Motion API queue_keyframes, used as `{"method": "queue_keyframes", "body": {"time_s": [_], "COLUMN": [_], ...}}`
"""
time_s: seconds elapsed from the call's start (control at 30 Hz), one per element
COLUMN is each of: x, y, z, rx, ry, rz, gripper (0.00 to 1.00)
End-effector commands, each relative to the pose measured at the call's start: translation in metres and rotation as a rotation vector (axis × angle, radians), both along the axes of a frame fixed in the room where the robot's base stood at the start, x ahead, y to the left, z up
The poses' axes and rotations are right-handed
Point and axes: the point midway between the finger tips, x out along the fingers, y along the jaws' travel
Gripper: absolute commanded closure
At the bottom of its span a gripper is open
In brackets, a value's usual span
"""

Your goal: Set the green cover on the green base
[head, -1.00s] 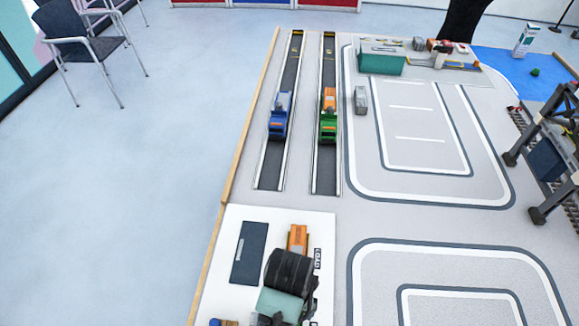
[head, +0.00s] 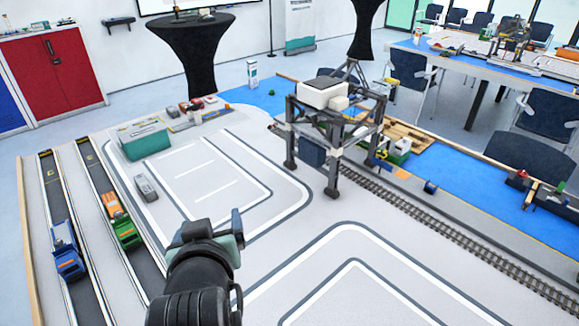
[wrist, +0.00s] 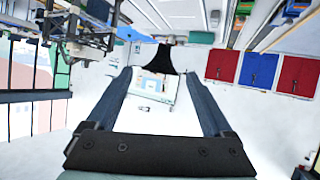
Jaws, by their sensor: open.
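My gripper (head: 212,232) is raised over the grey tabletop in the head view, seen from behind. In the wrist view its two fingers (wrist: 158,74) are wide apart with nothing held between them. I cannot tell for sure which things are the green cover and the green base. A green and white block (head: 401,147) stands right of the gantry crane. My gripper is apart from both.
A gantry crane (head: 333,120) stands over rails behind and right of my gripper. A teal box (head: 145,140) and a grey car (head: 146,187) are at left. A blue truck (head: 67,250) and a green-orange truck (head: 121,222) stand on lanes. The front road area is clear.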

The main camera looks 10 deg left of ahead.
Motion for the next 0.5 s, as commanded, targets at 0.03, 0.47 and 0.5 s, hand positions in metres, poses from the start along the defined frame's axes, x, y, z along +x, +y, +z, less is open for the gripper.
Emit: {"method": "queue_keyframes", "body": {"time_s": [0.03, 0.47, 0.5], "x": [0.014, -0.065, -0.075], "y": [-0.019, -0.159, -0.164], "z": [0.05, 0.362, 0.372], "rx": [0.056, 0.32, 0.325], "ry": [-0.136, -1.115, -1.159], "rz": [-0.049, -0.268, -0.272], "gripper": [0.14, 0.14, 0.14]}}
